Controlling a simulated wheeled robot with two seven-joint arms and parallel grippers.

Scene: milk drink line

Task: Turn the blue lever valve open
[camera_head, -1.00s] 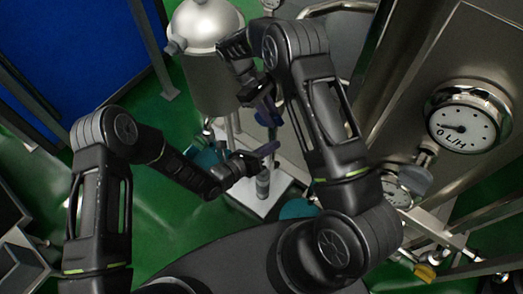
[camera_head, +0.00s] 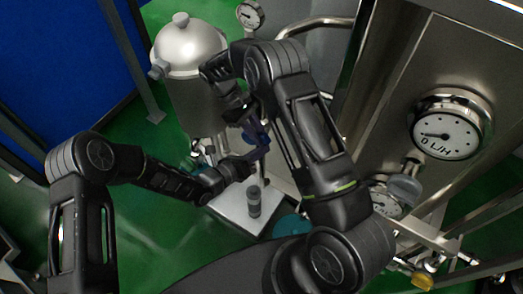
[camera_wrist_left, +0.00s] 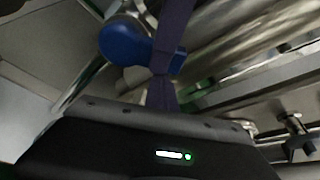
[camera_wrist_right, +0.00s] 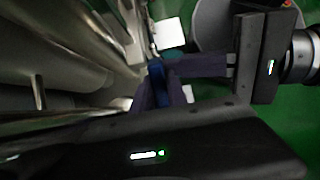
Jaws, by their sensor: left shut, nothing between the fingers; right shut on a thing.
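The blue lever (camera_wrist_left: 125,42) shows a rounded blue end in the left wrist view, partly behind dark fingers. In the right wrist view a narrow part of the blue lever (camera_wrist_right: 157,80) shows between my right fingers (camera_wrist_right: 158,97). My right gripper (camera_head: 262,138) is shut on it. My left gripper (camera_head: 257,156) is shut and empty, close beside the right fingertips; its dark fingers (camera_wrist_left: 163,72) cross in front of the lever. Arms and fingers hide most of the valve body in the head view, so I cannot tell the lever's exact angle.
A domed steel tank (camera_head: 188,45) stands behind the grippers. A flow gauge (camera_head: 437,133) sits on the steel vessel at right. A pale base plate (camera_head: 232,207) with a small grey cylinder (camera_head: 254,202) lies below. Green floor is open at lower left.

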